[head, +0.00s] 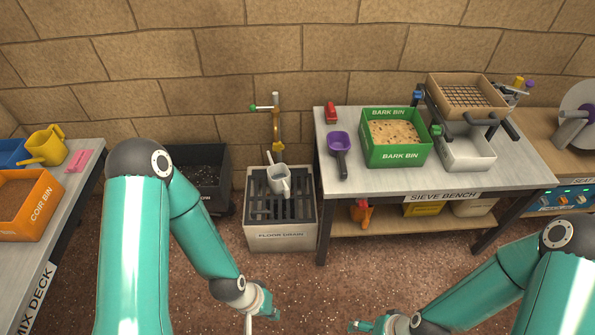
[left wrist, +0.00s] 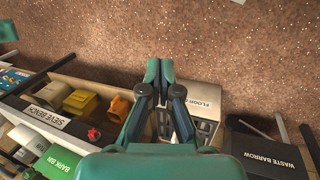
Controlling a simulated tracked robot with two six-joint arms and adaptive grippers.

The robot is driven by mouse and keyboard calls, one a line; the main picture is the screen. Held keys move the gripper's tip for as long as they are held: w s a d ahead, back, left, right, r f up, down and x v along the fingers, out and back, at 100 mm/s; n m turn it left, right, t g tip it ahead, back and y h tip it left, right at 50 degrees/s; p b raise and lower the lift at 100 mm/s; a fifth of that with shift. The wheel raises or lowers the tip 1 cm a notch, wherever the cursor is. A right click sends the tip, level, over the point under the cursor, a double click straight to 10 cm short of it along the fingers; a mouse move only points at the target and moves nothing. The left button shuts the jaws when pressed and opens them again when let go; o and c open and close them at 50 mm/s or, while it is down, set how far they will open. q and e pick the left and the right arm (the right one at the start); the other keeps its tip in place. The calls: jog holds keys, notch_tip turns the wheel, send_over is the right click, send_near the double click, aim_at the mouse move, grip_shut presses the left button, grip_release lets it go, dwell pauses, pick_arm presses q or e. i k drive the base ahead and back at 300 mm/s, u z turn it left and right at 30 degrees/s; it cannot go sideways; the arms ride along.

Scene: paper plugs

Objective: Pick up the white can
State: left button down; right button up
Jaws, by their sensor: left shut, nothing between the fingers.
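The white can (head: 279,180), a small pale watering can with a handle and spout, stands on the dark grate of the floor drain (head: 281,236) under a brass tap. My left gripper (head: 262,314) is low at the bottom middle of the head view, in front of the drain and apart from the can. In the left wrist view its fingers (left wrist: 159,72) are together and empty, with the drain box (left wrist: 203,92) beside them. My right gripper (head: 362,326) shows only partly at the bottom edge; its jaws are unclear.
The sieve bench (head: 350,187) stands right of the drain, with a green bark bin (head: 380,153) and a purple scoop (head: 340,146). A dark barrow (head: 209,160) is left of the drain, partly behind my left arm. The brown floor in front is clear.

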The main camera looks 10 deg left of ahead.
aim_at(278, 175)
jog(key=k, duration=0.6)
jog(key=z, duration=0.35)
jog(key=i, duration=0.55)
jog(key=z, duration=0.5)
jog(key=i, duration=0.95)
jog(key=u, duration=0.8)
